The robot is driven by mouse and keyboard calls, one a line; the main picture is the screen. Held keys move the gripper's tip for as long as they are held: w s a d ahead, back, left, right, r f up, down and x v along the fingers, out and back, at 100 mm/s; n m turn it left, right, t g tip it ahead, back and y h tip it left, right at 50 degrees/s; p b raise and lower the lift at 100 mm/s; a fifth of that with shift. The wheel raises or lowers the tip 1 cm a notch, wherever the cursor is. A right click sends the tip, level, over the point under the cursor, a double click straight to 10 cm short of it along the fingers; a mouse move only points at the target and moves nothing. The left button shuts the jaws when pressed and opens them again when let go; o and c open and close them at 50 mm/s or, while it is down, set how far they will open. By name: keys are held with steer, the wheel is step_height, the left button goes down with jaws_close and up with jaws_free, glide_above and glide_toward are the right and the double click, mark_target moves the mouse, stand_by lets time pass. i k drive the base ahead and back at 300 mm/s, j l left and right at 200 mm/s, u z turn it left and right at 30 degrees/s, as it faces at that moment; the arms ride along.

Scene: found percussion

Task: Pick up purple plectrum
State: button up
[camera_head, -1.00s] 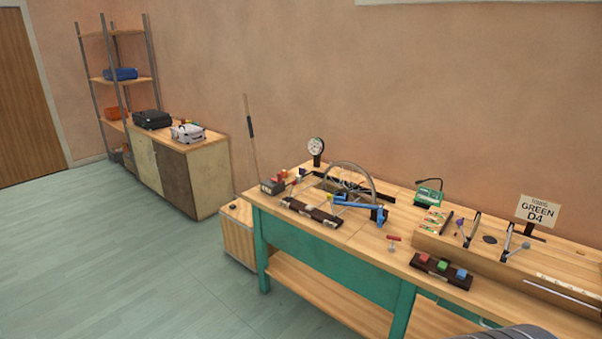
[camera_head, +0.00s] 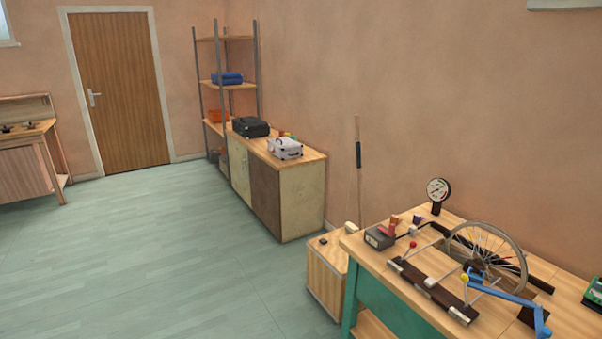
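I cannot make out a purple plectrum for certain. A small dark purplish piece (camera_head: 417,219) shows near the back left of the workbench (camera_head: 378,262), beside a small red piece (camera_head: 394,222); it is too small to tell what it is. My gripper is not in view.
The workbench holds a spoked wheel (camera_head: 497,240), a blue clamp arm (camera_head: 515,304), a round gauge (camera_head: 438,190) and a dark rail (camera_head: 430,287). A low wooden box (camera_head: 325,280), a cabinet (camera_head: 297,200) and a shelf rack (camera_head: 228,86) stand left. The floor (camera_head: 170,260) is clear.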

mark_target(416, 217)
steer(key=i+u, duration=0.3)
steer(key=i, duration=1.5)
steer(key=i+z, duration=0.2)
steer(key=z, duration=0.2)
steer(key=i+z, duration=0.2)
steer(key=z, duration=0.2)
steer(key=i+z, duration=0.2)
steer(key=z, duration=0.2)
steer(key=i+j+z, duration=0.15)
steer(key=z, duration=0.25)
steer(key=i+j+z, duration=0.2)
steer(key=z, duration=0.2)
steer(key=i+j+z, duration=0.2)
steer(key=z, duration=0.2)
steer(key=i, duration=0.05)
